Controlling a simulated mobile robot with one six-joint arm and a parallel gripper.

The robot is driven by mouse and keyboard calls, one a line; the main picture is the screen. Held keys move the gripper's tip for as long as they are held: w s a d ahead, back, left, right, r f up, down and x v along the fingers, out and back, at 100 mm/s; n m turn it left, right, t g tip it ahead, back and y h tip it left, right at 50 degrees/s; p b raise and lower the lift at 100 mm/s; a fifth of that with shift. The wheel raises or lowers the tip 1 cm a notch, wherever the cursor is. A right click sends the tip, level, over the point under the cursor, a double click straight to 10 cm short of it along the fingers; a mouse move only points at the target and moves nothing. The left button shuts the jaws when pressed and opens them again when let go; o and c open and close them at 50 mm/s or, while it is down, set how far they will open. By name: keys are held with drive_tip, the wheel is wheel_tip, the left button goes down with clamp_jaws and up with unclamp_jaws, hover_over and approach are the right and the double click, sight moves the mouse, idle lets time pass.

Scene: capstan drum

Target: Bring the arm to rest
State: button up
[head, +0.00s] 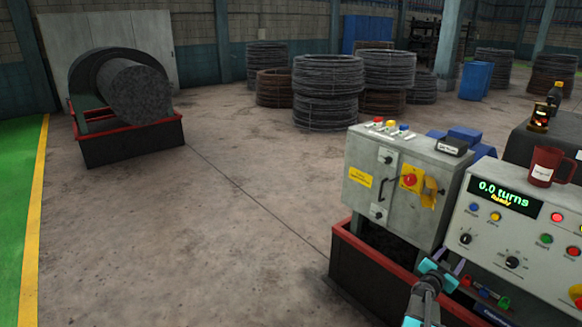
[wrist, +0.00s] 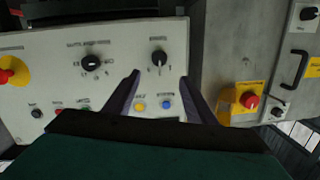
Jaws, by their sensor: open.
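My gripper (head: 450,261) is at the lower right in the head view, in front of the left part of the grey control console (head: 546,256). In the wrist view its two dark fingers (wrist: 159,80) are apart with nothing between them. A black rotary knob (wrist: 158,58) shows just beyond the fingertips. A yellow button (wrist: 139,107) and a blue button (wrist: 166,104) show between the fingers. I cannot tell whether the fingertips touch the panel. The console display (head: 502,196) reads "0.0 turns" with a yellow word under it.
A grey switch cabinet (head: 405,183) with a red-and-yellow emergency stop stands left of the console, by a red-edged dark base (head: 375,262). A red mug (head: 545,166) is at the right. A drum (head: 135,90) stands far left. Wire coils (head: 328,92) stand behind. The middle floor is clear.

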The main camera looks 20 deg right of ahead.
drive_tip(key=w+a+f+n+t+y, duration=0.25)
drive_tip(key=w+a+f, duration=0.25)
drive_tip(key=w+a, duration=0.5)
drive_tip(key=w+a+f+n+t+y, duration=0.25)
drive_tip(key=w+a+f, duration=0.35)
drive_tip(key=a, duration=0.9)
drive_tip(key=w+a+f+n+y, duration=0.1)
drive_tip(key=a+f+n+y, duration=0.4)
drive_tip(key=a, duration=0.8)
drive_tip(key=w+a+f+n+y, duration=0.1)
drive_tip(key=a+f+n+y, duration=0.15)
drive_tip(key=a+f, duration=0.7)
drive_tip(key=s+a+f+n+g+y, duration=0.2)
drive_tip(key=s+a+f+g, duration=0.25)
drive_tip(key=s+a, duration=0.55)
drive_tip(key=s+a+f+n+g+y, duration=0.25)
drive_tip(key=s+a+f, duration=0.35)
drive_tip(key=a, duration=0.5)
drive_tip(key=s+d+r+m+g+h, duration=0.1)
drive_tip(key=s+r+g, duration=0.2)
drive_tip(key=s+g, duration=0.7)
drive_tip(key=s, duration=1.4)
drive_tip(key=shift+s+d, duration=0.15)
drive_tip(key=shift+s, duration=0.1)
